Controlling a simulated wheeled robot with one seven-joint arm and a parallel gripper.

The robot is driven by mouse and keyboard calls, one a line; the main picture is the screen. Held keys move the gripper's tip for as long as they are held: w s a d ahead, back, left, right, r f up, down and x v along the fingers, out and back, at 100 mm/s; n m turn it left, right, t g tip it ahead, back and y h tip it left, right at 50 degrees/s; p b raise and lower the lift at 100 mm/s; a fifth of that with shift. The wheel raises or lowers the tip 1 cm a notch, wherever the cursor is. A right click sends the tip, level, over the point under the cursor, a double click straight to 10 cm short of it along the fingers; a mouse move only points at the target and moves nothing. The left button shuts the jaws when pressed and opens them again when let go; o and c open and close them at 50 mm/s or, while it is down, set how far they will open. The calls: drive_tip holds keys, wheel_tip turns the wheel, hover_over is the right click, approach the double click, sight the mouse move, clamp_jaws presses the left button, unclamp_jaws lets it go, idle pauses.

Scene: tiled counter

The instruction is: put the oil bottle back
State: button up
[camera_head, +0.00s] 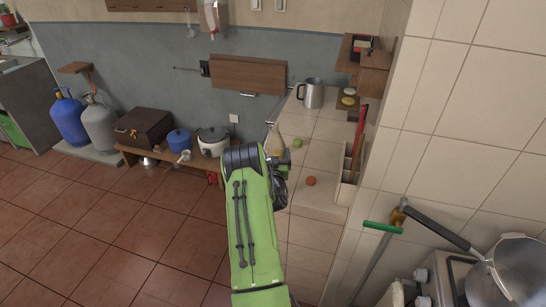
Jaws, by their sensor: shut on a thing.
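The oil bottle (274,139), pale and yellowish with a narrow neck, shows just beyond the end of my green arm, at the left edge of the tiled counter. Its lower part is hidden behind my arm and wrist. My gripper (282,160) is at the bottle and shut on it; the fingers are mostly hidden by my wrist. Whether the bottle's base touches the counter cannot be seen.
The tiled counter (322,132) holds a steel jug (311,93), a green fruit (298,143) and an orange-red one (311,181). A narrow divided holder (347,184) lines its right side by the wall. A stove with a pot (508,272) stands lower right.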

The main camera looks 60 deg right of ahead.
drive_tip(key=shift+f+b, duration=0.1)
drive_tip(key=shift+b, duration=0.2)
drive_tip(key=o, duration=1.2)
drive_tip(key=shift+c, duration=0.2)
